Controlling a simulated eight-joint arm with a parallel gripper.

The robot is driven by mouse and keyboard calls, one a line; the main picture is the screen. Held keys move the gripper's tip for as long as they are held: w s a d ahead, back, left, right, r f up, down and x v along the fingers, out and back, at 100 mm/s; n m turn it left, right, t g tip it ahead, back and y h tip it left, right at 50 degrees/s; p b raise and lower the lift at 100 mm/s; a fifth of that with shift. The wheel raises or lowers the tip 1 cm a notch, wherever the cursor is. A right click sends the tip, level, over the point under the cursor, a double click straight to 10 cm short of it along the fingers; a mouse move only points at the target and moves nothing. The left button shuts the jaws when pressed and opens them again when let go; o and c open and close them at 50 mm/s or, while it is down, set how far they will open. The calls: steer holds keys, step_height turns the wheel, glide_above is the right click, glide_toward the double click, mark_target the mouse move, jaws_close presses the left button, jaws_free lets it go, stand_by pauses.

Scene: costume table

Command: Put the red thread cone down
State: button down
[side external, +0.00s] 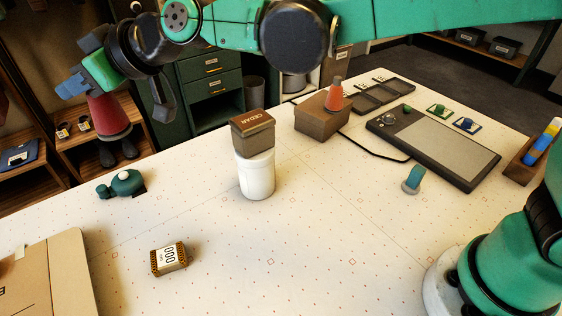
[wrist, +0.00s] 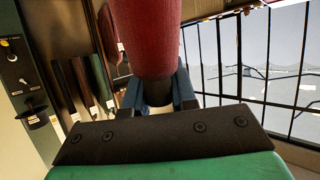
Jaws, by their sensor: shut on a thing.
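A dark red, tapered body, taken as the red thread cone (wrist: 150,35), fills the upper middle of the wrist view. It narrows to a dark end (wrist: 156,95) between the blue fingers. My gripper (side external: 70,87) is shut on it, high above the table's far left edge in the side view. There, dark red shows just above and below the gripper; I cannot tell how much of it is the held cone. A separate orange-red cone (side external: 334,98) with a grey tip stands upright on a brown box (side external: 320,119) at the back.
A brown CEDAR box (side external: 253,136) sits on a white canister (side external: 257,177) mid-table. A labelled block (side external: 168,259), a teal rounded object (side external: 127,182) and a dark-framed panel (side external: 445,146) lie around. A cardboard piece (side external: 45,275) is front left. The front middle of the table is clear.

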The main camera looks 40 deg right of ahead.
steer(key=shift+w+r+t, duration=0.1)
steer(key=shift+r+t, duration=0.2)
step_height(320, 180, down, 20)
steer(key=shift+r, duration=0.1)
stand_by(0.4)
steer(key=c, duration=0.7)
jaws_free()
steer(key=shift+h, duration=0.4)
steer(key=v, duration=1.2)
steer(key=shift+d, duration=0.1)
